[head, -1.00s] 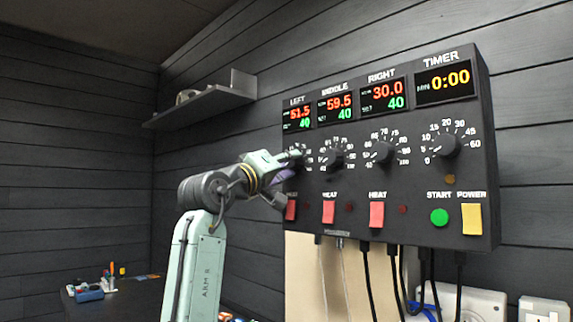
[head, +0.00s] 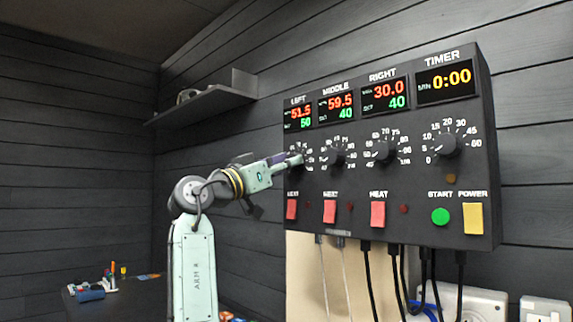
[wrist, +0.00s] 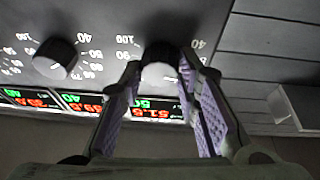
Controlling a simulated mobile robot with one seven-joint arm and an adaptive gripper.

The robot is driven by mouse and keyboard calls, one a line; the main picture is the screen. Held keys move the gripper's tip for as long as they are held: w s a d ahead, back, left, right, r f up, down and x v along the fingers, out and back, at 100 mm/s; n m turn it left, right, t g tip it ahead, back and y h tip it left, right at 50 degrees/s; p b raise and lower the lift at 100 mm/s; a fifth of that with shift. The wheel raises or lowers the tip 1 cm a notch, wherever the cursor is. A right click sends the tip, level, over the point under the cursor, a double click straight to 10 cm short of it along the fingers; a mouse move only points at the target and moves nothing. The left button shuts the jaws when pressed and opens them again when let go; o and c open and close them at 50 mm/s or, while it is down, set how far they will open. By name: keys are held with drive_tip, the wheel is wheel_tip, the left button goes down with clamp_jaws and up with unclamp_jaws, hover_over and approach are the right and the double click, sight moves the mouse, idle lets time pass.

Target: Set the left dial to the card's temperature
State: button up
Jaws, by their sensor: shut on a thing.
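The left dial (wrist: 160,54) is a black knob between the two purple-padded fingers of my gripper (wrist: 158,78) in the wrist view. My gripper is shut on this dial. In the head view my gripper (head: 294,161) reaches the panel from the left and mostly hides the dial. The left display (head: 299,115) reads 51.5 in red and 50 in green. I see no temperature card in these frames.
The black control panel (head: 408,212) also carries the middle dial (head: 334,154), right dial (head: 381,151) and timer dial (head: 445,144). Red heat switches (head: 330,211) sit below, close under my gripper. Cables hang beneath. A wall shelf (head: 205,103) is at the left.

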drive_tip(key=shift+w+a+r+m+g+h, duration=0.15)
drive_tip(key=shift+m+g, duration=0.7)
drive_tip(key=shift+m, duration=1.15)
drive_tip(key=shift+s+d+m+g+h, duration=0.2)
drive_tip(key=shift+m+g, duration=0.6)
drive_tip(key=shift+m, duration=1.2)
drive_tip(key=shift+w+a+r+m+g+h, duration=0.1)
drive_tip(key=shift+w+a+m+g+h, duration=0.15)
drive_tip(key=shift+m+g, duration=1.2)
drive_tip(key=shift+f+m+t, duration=0.1)
drive_tip(key=shift+m+t, duration=0.3)
drive_tip(key=shift+m, duration=0.35)
drive_tip(key=o, duration=1.2)
drive_tip(key=shift+c, duration=0.2)
drive_tip(key=v, duration=1.2)
drive_tip(key=shift+f, duration=0.15)
